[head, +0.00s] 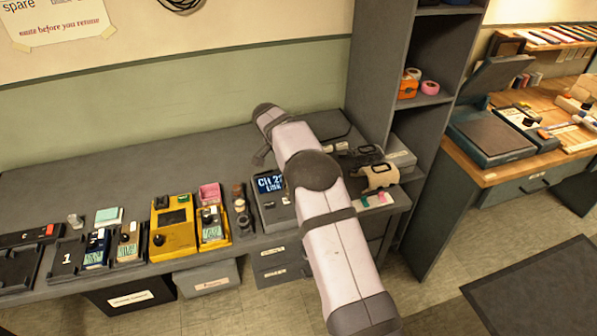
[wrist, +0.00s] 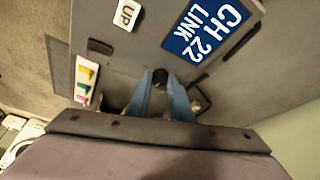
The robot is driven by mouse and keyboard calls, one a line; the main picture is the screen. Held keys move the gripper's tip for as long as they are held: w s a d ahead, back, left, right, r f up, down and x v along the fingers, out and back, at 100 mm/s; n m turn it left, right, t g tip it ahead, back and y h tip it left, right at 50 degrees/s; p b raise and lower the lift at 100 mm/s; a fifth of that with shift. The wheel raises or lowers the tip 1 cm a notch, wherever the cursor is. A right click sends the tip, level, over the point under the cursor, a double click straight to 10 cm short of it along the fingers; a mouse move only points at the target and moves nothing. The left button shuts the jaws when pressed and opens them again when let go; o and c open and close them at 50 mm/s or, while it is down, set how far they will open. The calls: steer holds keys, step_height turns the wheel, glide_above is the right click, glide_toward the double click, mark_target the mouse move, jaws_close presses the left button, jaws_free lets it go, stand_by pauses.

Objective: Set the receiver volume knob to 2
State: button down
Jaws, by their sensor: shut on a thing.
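The receiver is a dark grey box (head: 275,214) on the bench, with a blue screen (head: 269,183) reading CH 22 LINK. In the wrist view the screen (wrist: 207,30) shows large and tilted. A small dark round knob (wrist: 160,77) sits on the receiver's face below the screen. My gripper (wrist: 161,84) has its two blue fingers closed around this knob, with the tips at its sides. Any pointer or number scale around the knob is too small or hidden to read. In the head view my arm covers the gripper and the knob.
Left of the receiver, a yellow device (head: 173,228) and several small handheld units stand on the bench. A grey shelf unit (head: 427,130) rises at the right. A beige object (head: 380,175) lies right of my arm. The bench's back left is clear.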

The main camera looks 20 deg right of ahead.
steer(key=c, duration=1.6)
jaws_free()
steer(key=b+v, duration=0.1)
steer(key=v, duration=0.5)
steer(key=shift+a+r, duration=0.1)
steer(key=shift+a, duration=0.1)
steer(key=shift+s+a+r, duration=0.15)
steer(key=shift+r, duration=0.35)
